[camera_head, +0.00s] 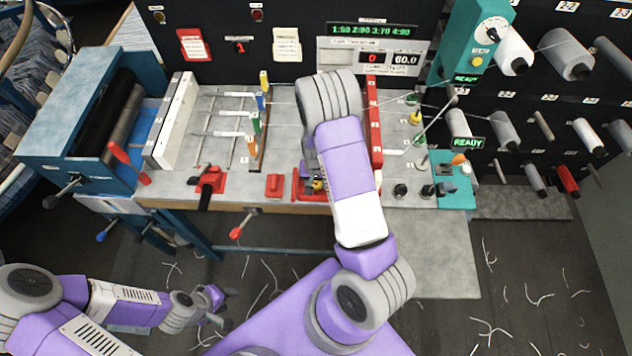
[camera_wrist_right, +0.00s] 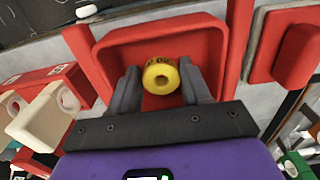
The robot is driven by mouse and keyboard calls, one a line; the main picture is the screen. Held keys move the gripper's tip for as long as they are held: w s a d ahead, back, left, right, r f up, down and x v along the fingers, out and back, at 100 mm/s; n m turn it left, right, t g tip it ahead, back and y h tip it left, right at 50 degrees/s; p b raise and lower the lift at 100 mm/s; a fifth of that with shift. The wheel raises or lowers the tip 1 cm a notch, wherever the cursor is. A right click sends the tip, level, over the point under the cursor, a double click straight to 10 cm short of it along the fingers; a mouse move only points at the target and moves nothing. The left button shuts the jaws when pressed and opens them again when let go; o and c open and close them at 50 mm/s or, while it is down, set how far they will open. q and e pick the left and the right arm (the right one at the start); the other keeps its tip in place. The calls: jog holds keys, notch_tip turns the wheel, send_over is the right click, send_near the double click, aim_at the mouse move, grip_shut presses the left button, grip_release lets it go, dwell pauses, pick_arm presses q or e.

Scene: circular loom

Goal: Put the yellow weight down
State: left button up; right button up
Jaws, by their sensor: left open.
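In the head view a bit of the yellow weight (camera_head: 318,184) shows in the red tray (camera_head: 301,193), while my right arm hides most of the gripper. My left gripper (camera_head: 221,304) is open and empty, low at the left, away from the bench.
A red block (camera_head: 274,185) stands left of the tray and a tall red bar (camera_head: 374,120) to its right. Black weights (camera_head: 427,191) and a teal box (camera_head: 454,190) stand further right. Coloured pegs (camera_head: 255,124) rise behind the tray.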

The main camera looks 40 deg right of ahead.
jog(key=shift+r, duration=0.3)
notch_tip(320, 180, up, 12)
jog(key=shift+p, duration=0.45)
jog(key=shift+f, duration=0.1)
